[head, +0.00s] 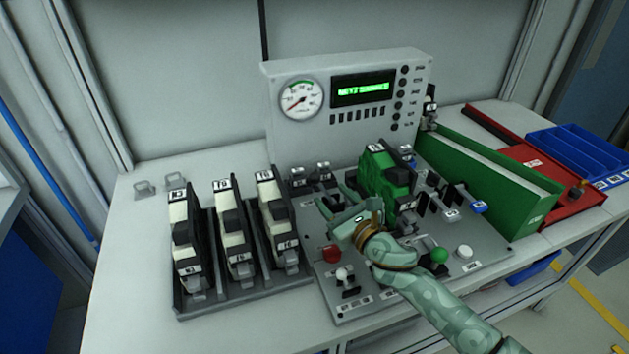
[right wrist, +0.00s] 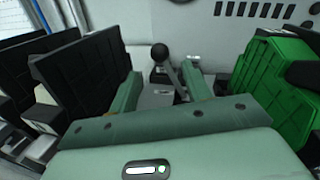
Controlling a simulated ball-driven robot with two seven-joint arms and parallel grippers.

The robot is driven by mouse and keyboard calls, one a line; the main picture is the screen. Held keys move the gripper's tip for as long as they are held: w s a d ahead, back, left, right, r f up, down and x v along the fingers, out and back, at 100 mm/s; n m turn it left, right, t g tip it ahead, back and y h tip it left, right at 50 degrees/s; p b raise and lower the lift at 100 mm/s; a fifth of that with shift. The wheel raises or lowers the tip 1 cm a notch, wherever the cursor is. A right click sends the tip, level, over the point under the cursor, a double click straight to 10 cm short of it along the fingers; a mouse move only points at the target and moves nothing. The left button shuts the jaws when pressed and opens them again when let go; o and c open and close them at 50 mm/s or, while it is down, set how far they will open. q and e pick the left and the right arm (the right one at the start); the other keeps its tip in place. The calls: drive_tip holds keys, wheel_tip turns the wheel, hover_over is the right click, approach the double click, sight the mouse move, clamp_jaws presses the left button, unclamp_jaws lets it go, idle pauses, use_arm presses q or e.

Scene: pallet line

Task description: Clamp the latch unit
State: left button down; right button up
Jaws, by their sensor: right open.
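The green latch unit (head: 385,180) stands upright in the grey test fixture (head: 465,268), below the gauge panel. It also shows at the right edge of the right wrist view (right wrist: 268,88). My right gripper (head: 338,194) is just left of the unit, open and empty. In the right wrist view its two fingers (right wrist: 165,88) are spread, with a black ball-knobbed lever (right wrist: 159,53) showing between and beyond them. I cannot tell whether the fingers touch the lever. My left gripper is not in view.
A dark rack (head: 245,285) with several black and cream units stands on the left. The panel (head: 350,72) has a gauge and a lit green display. A green tray (head: 490,170), red tray (head: 570,207) and blue bin (head: 580,150) lie right. A red button (head: 332,254) is close to my right gripper.

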sight(318, 183)
drive_tip(key=b+x, duration=0.1)
drive_tip(key=x, duration=0.2)
drive_tip(key=b+x, duration=0.1)
drive_tip(key=x, duration=0.3)
drive_tip(key=shift+w+a+f, duration=0.1)
drive_tip(key=shift+f, duration=0.15)
drive_tip(key=shift+w+a+r, duration=0.15)
drive_tip(key=shift+w+a, duration=0.2)
drive_tip(key=shift+w, duration=0.25)
clamp_jaws()
